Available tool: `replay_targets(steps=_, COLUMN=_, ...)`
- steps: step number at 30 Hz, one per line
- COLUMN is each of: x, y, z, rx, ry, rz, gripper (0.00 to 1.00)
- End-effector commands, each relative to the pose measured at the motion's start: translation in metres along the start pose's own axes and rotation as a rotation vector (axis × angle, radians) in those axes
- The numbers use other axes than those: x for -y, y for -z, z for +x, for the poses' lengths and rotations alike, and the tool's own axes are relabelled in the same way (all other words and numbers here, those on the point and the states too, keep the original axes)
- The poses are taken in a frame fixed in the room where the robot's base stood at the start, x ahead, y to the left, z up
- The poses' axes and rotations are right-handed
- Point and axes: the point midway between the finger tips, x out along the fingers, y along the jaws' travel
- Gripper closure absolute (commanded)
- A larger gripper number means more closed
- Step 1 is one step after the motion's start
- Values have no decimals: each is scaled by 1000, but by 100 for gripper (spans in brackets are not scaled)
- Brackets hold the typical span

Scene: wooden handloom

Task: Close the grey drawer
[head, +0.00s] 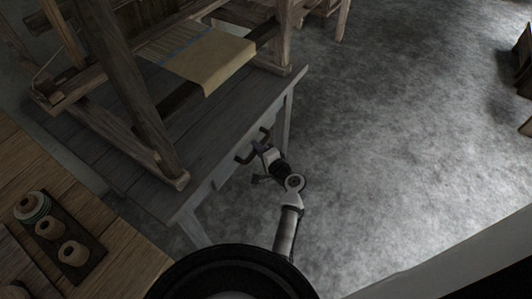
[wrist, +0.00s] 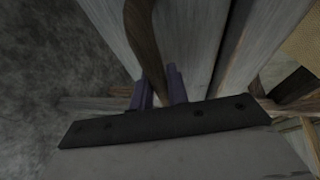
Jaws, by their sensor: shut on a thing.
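The grey drawer (head: 222,174) is in the side of the grey table under the loom, just below the tabletop edge. In the head view only a small part of its front shows, and I cannot tell how far it stands out. In the wrist view the grey wooden front (wrist: 190,45) fills the upper middle, with a dark gap along its right side. A curved brown handle (wrist: 147,45) runs down between my fingers. My gripper (head: 254,147) is at the table's right side, and its purple-grey fingers (wrist: 161,92) are shut on the handle.
The wooden loom with a yellow cloth (head: 212,62) stands on the grey table (head: 215,130). Open grey floor (head: 400,130) lies to the right.

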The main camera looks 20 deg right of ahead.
Motion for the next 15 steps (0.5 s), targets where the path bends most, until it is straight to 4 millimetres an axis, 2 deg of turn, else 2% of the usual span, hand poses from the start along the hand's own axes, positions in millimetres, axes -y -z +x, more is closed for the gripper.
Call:
replay_targets(steps=8, x=2, y=-2, z=6, rx=-1, ry=1, rz=-1, gripper=100)
replay_targets(steps=9, x=2, y=-2, z=6, rx=0, ry=2, rz=-1, gripper=83)
replay_targets(steps=13, x=2, y=-2, z=6, rx=0, ry=1, rz=-1, gripper=66)
replay_targets(steps=15, x=2, y=-2, z=6, rx=0, ry=1, rz=-1, gripper=62)
